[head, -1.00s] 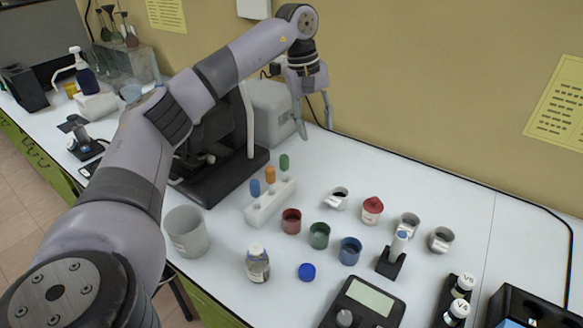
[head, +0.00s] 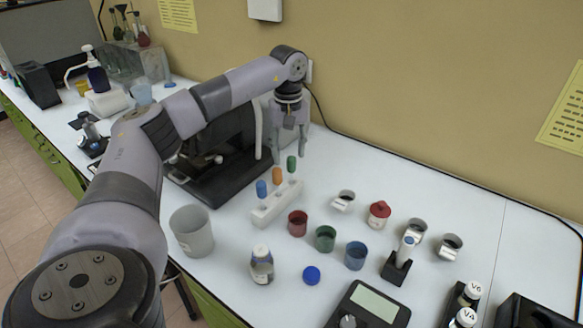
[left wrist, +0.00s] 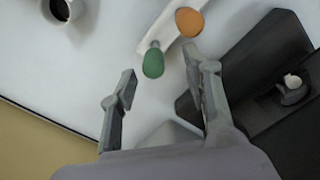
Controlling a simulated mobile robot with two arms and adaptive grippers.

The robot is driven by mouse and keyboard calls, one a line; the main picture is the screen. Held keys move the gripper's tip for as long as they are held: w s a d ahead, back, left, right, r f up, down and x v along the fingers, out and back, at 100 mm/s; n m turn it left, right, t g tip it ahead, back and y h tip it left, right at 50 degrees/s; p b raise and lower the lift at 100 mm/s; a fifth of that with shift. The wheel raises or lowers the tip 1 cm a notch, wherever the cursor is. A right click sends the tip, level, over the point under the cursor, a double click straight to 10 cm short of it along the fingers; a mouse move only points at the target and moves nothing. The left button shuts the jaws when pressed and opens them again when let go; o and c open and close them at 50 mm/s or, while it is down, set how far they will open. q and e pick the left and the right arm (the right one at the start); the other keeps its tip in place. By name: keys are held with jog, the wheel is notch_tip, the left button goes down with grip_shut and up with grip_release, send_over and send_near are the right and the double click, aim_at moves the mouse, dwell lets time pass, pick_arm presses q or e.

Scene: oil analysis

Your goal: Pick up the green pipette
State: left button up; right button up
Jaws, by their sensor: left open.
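The green pipette (head: 291,164) stands upright at the far right end of a white rack (head: 272,208), beside an orange pipette (head: 277,175) and a blue pipette (head: 262,188). My left gripper (head: 289,157) is open, pointing down, above and behind the rack close to the green pipette. In the left wrist view the green bulb (left wrist: 153,63) lies just ahead of and between the two open fingertips (left wrist: 161,80), and the fingers appear apart from it. The orange bulb (left wrist: 190,21) is beyond the right finger. My right gripper is not in view.
A black device (head: 215,165) stands left of the rack. Red (head: 298,222), green (head: 325,238) and blue (head: 356,255) cups stand to the right, with a grey beaker (head: 191,231) in front left. A wall closes off the back.

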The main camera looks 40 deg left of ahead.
aim_at(291, 157)
pick_arm(q)
jog(key=f, duration=0.1)
jog(key=f+p, duration=0.1)
jog(key=f, duration=0.2)
jog(key=shift+w+d+f+p, duration=0.15)
jog(key=shift+w+p, duration=0.15)
jog(key=shift+w, duration=0.05)
jog(key=shift+f, duration=0.5)
jog(key=c, duration=0.7)
